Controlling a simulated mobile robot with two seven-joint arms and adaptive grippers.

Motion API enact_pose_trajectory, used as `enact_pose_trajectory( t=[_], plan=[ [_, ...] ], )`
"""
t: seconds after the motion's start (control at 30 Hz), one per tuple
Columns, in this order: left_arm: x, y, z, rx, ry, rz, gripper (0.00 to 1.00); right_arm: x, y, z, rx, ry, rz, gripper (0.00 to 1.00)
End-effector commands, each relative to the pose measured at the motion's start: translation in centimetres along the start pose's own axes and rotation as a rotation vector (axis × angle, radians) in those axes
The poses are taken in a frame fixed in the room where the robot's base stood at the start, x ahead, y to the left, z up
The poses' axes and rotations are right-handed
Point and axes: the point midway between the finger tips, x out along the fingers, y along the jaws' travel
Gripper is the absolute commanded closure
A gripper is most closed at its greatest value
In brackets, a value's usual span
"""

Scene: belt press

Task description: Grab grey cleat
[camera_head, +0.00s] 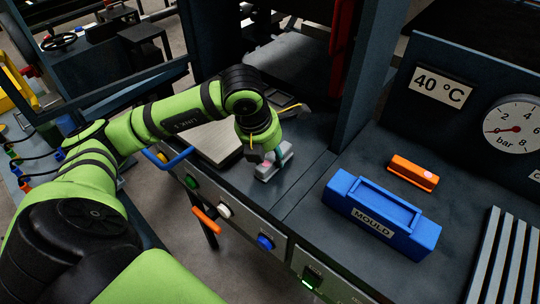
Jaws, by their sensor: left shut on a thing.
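The grey cleat (284,168) stands on the dark bench top near the picture's middle. A pinkish spot shows at its lower left end. My left gripper (271,160) reaches down to the cleat from above and is shut on it. The fingers are small and partly hidden behind the wrist and the cleat. The cleat looks to be at or just above the bench; I cannot tell if it touches. My right gripper is not in view.
A blue MOULD box (378,213) and an orange block (414,173) sit on the bench at right. A light plate (214,140) lies left of the gripper. A dark upright post (372,75) stands behind. Buttons, including a blue one (265,242), line the front panel.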

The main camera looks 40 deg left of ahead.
Motion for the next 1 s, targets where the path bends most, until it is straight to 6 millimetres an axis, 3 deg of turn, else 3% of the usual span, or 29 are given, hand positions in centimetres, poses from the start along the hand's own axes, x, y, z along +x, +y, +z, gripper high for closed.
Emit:
enact_pose_trajectory(
  t=[0.3,0.5,0.7,1.0],
  plan=[
    [-3.5,0.0,1.2,0.001,-0.010,0.000,0.95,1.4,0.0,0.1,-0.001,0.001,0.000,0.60],
    [-6.7,-4.2,0.1,0.011,-0.011,-0.004,0.95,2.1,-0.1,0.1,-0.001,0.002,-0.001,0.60],
    [-9.7,-7.4,-0.9,0.008,-0.009,0.000,0.95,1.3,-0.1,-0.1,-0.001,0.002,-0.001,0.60],
    [-11.6,-10.0,-1.8,0.002,-0.003,0.000,0.95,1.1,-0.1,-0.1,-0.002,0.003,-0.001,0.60]
  ],
)
